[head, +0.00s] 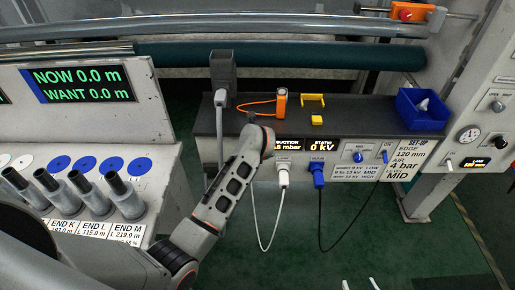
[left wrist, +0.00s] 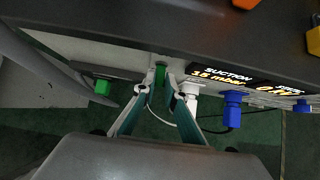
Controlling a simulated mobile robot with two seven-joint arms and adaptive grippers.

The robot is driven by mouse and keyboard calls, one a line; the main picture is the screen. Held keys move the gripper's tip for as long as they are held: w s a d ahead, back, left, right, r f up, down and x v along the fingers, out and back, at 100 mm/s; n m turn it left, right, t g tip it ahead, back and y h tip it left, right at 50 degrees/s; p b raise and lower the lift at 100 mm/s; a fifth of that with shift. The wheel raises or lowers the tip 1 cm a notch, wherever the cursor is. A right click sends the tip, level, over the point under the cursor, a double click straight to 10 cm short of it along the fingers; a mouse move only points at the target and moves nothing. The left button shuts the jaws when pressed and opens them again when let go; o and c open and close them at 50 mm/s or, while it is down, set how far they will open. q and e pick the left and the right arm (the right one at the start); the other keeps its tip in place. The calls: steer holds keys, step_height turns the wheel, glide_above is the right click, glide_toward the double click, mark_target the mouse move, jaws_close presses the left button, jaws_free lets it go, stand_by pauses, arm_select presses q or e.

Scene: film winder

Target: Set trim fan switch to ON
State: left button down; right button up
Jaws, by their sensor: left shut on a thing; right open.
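No label reading trim fan shows in either view. In the left wrist view my left gripper (left wrist: 168,88) is shut on a small green piece (left wrist: 159,75) at the front face of the dark-topped bench. Whether this piece is the trim fan switch, and its setting, I cannot tell. In the head view my left arm reaches the bench front and its wrist hides that spot. My right gripper (head: 360,284) shows only as two pale, spread fingertips at the bottom edge, open and empty, over the green floor.
The bench front carries a white plug (head: 283,172), a blue plug (head: 318,172) with hanging cables, and a blue knob (head: 357,157). On top are an orange tool (head: 281,102), yellow pieces (head: 317,120) and a blue bin (head: 419,108).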

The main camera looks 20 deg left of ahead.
arm_select(q)
steer(key=shift+f, duration=0.1)
stand_by(0.3)
steer(key=c, duration=2.1)
jaws_free()
steer(key=v, duration=0.7)
steer(key=shift+s+r, duration=0.15)
steer(key=shift+r, duration=0.15)
